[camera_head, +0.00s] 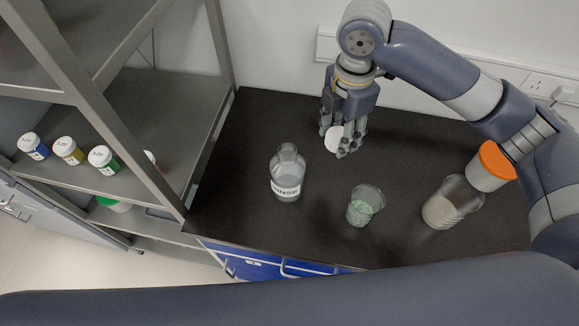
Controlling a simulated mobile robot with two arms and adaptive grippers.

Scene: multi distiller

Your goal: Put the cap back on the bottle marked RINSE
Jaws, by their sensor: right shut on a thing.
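The bottle marked RINSE (287,174) stands upright and uncapped on the black bench, left of centre. It is clear, with a white label on its front. My right gripper (340,145) comes in from the upper right and points down, above the bench and to the right of the bottle. It is shut on a white round cap (332,138), which is apart from the bottle. The fingers partly hide the cap. My left gripper is not in view.
A beaker with pale green liquid (364,206) stands right of the bottle. A metal shelf (120,165) with several small jars is at left.

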